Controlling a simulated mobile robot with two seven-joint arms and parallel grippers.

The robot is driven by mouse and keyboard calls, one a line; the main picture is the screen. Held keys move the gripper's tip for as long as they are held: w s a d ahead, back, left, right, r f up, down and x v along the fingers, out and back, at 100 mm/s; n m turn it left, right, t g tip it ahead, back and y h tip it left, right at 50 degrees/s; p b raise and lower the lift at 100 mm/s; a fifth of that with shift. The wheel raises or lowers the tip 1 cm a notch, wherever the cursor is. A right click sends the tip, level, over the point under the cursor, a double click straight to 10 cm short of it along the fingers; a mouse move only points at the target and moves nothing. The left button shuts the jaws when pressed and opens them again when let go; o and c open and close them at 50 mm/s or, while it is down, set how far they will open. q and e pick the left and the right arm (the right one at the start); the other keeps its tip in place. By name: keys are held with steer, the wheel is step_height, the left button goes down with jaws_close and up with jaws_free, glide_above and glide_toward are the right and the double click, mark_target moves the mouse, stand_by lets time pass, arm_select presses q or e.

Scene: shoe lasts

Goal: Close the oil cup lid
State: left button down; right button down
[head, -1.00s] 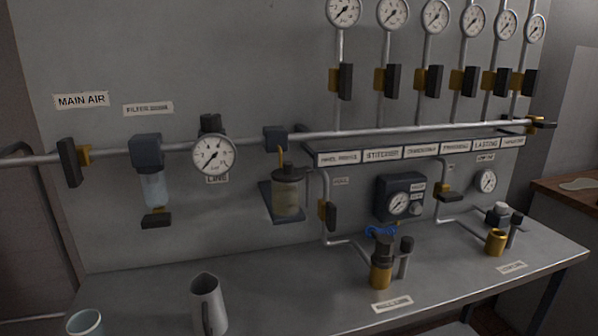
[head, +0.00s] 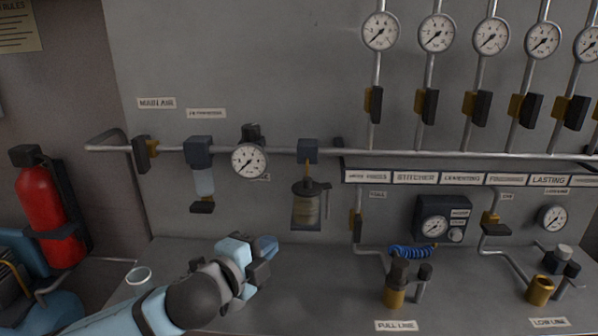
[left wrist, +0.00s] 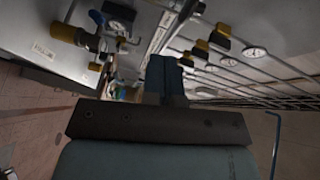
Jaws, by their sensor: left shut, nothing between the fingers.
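The oil cup (head: 306,208) is a glass jar with yellowish contents and a dark top, mounted on the wall below the pipe in the head view. A thin gold tube runs from the dark block above down to its top. A small dark lever stands at its right side. I cannot tell whether its lid is raised. My left gripper (head: 268,246) is shut and empty, below and left of the oil cup and apart from it. Its closed fingers also show in the left wrist view (left wrist: 165,78). My right gripper is not in view.
A round line gauge (head: 249,160) and a filter bowl (head: 203,182) hang left of the oil cup. A pale cup (head: 138,276) stands on the bench behind my arm. A valve with a blue coil (head: 409,252) stands to the right. A red fire extinguisher (head: 48,215) is at far left.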

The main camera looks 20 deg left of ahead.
arm_select(q)
step_height(320, 180, up, 5)
steer(key=a+m+t, duration=0.1)
steer(key=p, duration=0.2)
glide_toward(304, 183)
steer(key=shift+y, duration=0.4)
steer(key=w, duration=0.2)
steer(key=w+d, duration=0.1)
steer(key=w, duration=0.3)
steer(key=shift+w+d, duration=0.15)
steer(key=shift+d, duration=0.2)
steer(key=shift+w+d+m, duration=0.1)
steer(key=shift+w+m, duration=0.2)
steer(key=shift+w, duration=0.2)
